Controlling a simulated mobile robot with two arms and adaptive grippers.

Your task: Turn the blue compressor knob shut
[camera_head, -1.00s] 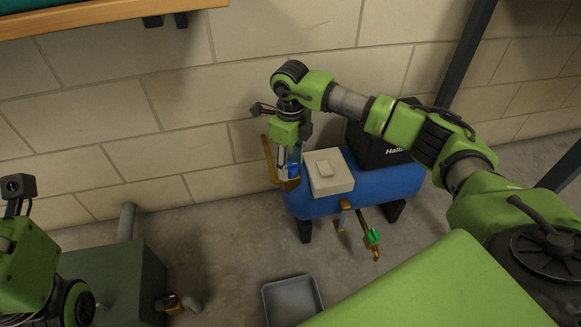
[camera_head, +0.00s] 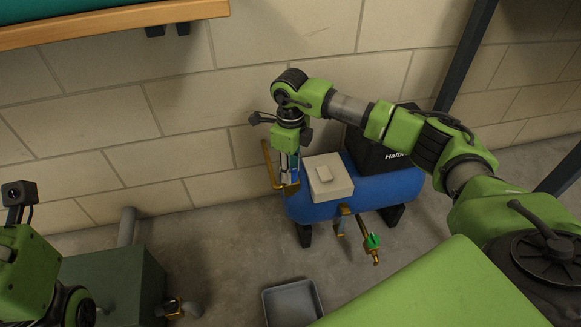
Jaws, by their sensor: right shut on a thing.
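The blue compressor (camera_head: 373,187) lies along the wall, a blue tank on dark feet with a pale box (camera_head: 328,177) on top. Brass piping (camera_head: 268,163) stands at its left end. My right gripper (camera_head: 289,186) reaches down there from above, shut on the blue knob. The fingers hide nearly all of the knob, so its angle cannot be told. My left arm shows at the lower left edge; its fingertips are out of view.
A brass valve with a green handle (camera_head: 372,241) hangs in front of the tank. A grey tray (camera_head: 291,302) lies on the floor. A dark green box (camera_head: 120,282) with pipes stands at lower left. A wooden shelf (camera_head: 110,24) is at upper left.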

